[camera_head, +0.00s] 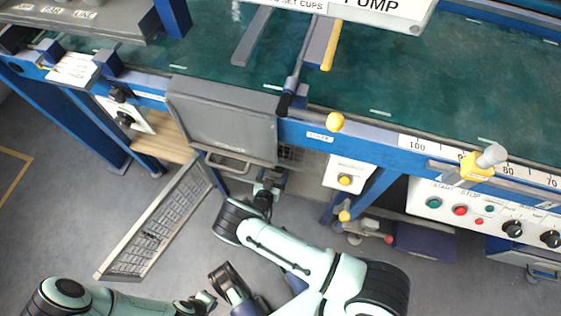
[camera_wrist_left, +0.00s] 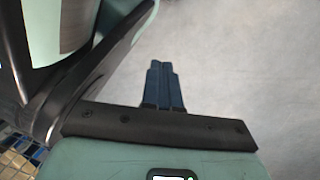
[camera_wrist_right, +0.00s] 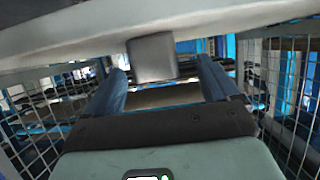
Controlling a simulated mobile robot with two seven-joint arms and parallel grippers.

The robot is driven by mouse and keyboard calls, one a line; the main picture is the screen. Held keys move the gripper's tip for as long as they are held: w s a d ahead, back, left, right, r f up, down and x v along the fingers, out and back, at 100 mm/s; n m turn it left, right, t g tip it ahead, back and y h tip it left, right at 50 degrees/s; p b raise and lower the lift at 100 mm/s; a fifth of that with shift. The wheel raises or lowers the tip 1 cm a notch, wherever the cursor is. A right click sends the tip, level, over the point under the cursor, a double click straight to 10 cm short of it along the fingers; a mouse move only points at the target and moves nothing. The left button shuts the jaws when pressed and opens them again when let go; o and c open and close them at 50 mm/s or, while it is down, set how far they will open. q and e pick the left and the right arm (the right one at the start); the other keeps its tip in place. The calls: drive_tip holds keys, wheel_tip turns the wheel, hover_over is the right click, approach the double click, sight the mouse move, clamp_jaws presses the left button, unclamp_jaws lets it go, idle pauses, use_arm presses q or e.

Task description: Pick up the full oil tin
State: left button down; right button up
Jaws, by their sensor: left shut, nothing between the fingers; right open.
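I cannot make out an oil tin for sure in any view. My right gripper (camera_head: 268,178) is at the wire-mesh opening below the grey panel of the machine. In the right wrist view its fingers (camera_wrist_right: 160,66) are apart, with mesh on both sides. A dark grey block (camera_wrist_right: 152,56) shows between and beyond the fingertips, under a pale bar; I cannot tell whether it is part of a tin. My left gripper (camera_wrist_left: 162,66) is shut and empty above bare grey floor in the left wrist view.
The grey panel (camera_head: 222,120) with a handle hangs on the blue machine frame. A grey slotted panel (camera_head: 155,228) slants down at the left. A control box (camera_head: 480,212) and a dark blue box (camera_head: 425,240) are at the right. Open floor (camera_head: 60,210) lies at the left.

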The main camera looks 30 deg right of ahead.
sight(278, 168)
drive_tip(key=x, duration=0.2)
drive_tip(key=b+x, duration=0.1)
drive_tip(key=x, duration=0.1)
drive_tip(key=shift+s+d+f, duration=0.15)
drive_tip(key=shift+s, duration=0.15)
drive_tip(key=shift+w+d+f+b, duration=0.15)
drive_tip(key=shift+w+d+b, duration=0.2)
drive_tip(key=shift+w+d, duration=0.05)
drive_tip(key=c, duration=1.3)
use_arm(q)
drive_tip(key=shift+g, duration=0.6)
drive_tip(key=s, duration=0.1)
drive_tip(key=s+f, duration=0.1)
drive_tip(key=s, duration=0.1)
drive_tip(key=shift+s+a+f, duration=0.2)
drive_tip(key=shift+s+f, duration=0.1)
drive_tip(key=shift+f, duration=0.05)
